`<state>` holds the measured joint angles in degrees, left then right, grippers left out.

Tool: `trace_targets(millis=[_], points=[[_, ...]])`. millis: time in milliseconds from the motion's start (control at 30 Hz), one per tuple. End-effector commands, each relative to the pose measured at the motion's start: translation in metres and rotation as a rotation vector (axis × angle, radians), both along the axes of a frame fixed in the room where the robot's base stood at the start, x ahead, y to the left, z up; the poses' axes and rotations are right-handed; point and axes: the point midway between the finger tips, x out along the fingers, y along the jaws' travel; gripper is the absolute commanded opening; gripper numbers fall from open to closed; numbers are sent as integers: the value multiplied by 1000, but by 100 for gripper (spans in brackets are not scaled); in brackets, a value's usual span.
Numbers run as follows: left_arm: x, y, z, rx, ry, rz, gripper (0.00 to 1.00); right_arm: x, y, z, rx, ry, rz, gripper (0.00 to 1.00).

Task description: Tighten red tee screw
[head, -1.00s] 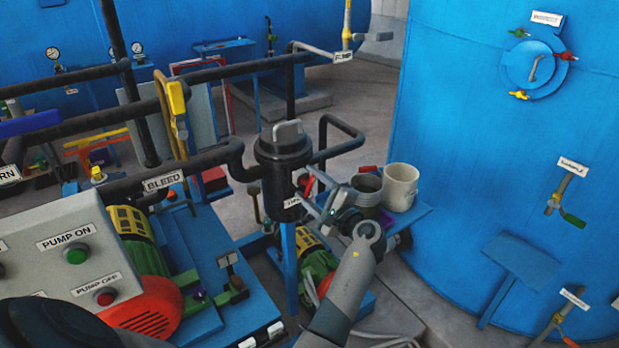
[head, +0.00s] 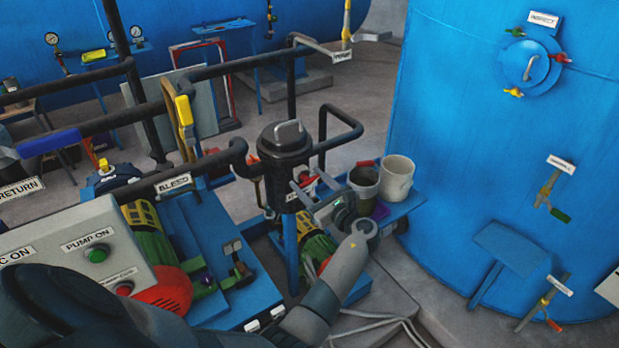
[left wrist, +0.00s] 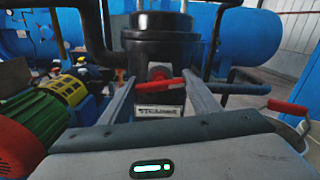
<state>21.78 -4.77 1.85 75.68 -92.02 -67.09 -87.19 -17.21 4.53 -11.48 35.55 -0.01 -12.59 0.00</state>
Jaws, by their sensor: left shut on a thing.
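A red tee-shaped handle (left wrist: 165,83) with a dark hub sticks out from the front of a black cylindrical vessel (head: 286,146), above a small label. My left gripper (head: 312,187) is at the front of this vessel. In the left wrist view, its two fingers (left wrist: 160,95) stand either side of the red handle and are shut on it. The finger contact is small and hard to make out in the head view. More tee screws show on the round inspect hatch (head: 529,68), a red one (head: 561,57) among them. My right gripper is not in view.
Two buckets (head: 396,178) stand on a blue shelf just right of my left gripper. Dark pipes (head: 341,140) run beside and behind the vessel. A pump control box (head: 60,247) stands at lower left. The big blue tank (head: 450,130) fills the right side.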

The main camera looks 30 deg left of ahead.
Motion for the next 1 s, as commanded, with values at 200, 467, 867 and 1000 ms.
trace_targets(millis=[200, 467, 867, 1000], points=[[0, 0, 2, 52, 118, 0, 34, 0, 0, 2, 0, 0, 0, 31], [0, 0, 1, 79, 182, 0, 34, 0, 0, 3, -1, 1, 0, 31], [0, 1, 1, 80, 189, -1, 34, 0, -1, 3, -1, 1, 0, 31], [0, 1, 0, 80, 188, 0, 75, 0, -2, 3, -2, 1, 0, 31]])
